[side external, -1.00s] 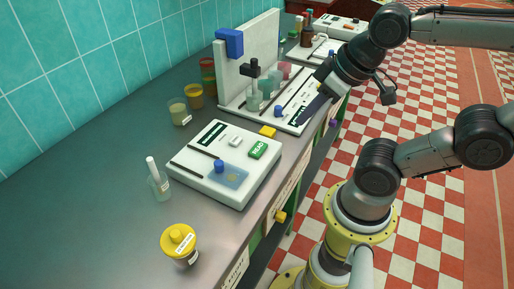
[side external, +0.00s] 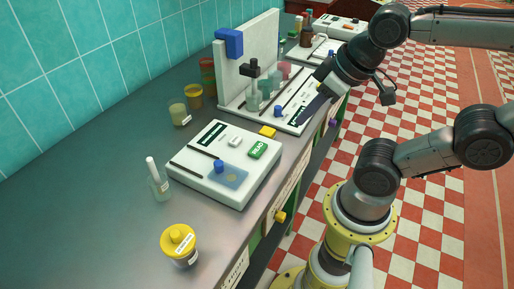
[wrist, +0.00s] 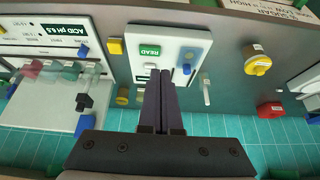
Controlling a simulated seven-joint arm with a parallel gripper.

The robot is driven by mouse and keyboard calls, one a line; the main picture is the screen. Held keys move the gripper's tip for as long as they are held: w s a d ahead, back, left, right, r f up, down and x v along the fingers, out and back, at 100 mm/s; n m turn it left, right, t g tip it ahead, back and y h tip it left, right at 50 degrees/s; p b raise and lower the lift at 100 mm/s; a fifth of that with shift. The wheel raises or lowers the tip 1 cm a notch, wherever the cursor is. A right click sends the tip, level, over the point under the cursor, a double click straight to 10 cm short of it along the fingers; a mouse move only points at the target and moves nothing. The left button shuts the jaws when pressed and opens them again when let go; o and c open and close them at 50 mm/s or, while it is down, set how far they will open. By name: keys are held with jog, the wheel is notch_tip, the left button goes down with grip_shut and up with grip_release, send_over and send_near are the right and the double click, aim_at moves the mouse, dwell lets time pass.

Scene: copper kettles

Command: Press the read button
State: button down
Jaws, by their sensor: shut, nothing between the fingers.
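The green READ button (side external: 258,149) is on the top of a white reader box (side external: 205,182) on the grey bench. The button also shows in the wrist view (wrist: 150,50), just above my fingertips in the picture. My gripper (side external: 314,104) is shut and empty, its dark fingers beside the far white device, well apart from the button. In the wrist view the two fingers of my gripper (wrist: 160,73) lie side by side and cover part of the reader box. The box also carries a small white button (side external: 235,141) and a blue knob (side external: 218,166).
A white stand device with a blue block (side external: 229,42) rises behind the reader. A yellow block (side external: 267,132) lies between the two devices. A yellow-lidded jar (side external: 178,242) and a small vial (side external: 159,184) stand at the near side. Cups (side external: 179,113) stand near the tiled wall.

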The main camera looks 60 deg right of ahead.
jog(key=w+a+m+t+y, duration=0.1)
jog(key=w+a+m+y, duration=0.25)
jog(key=m, duration=0.35)
jog(key=m+t+h, duration=0.2)
jog(key=m, duration=1.6)
send_over(263, 148)
notch_tip(263, 148, down, 4)
jog(key=shift+f, duration=0.2)
jog(key=shift+a+y, duration=0.1)
jog(key=shift+y, duration=0.15)
jog(key=shift+n, duration=0.3)
jog(key=shift+f, duration=4.4)
jog(key=shift+f, duration=0.15)
jog(key=shift+f, duration=0.25)
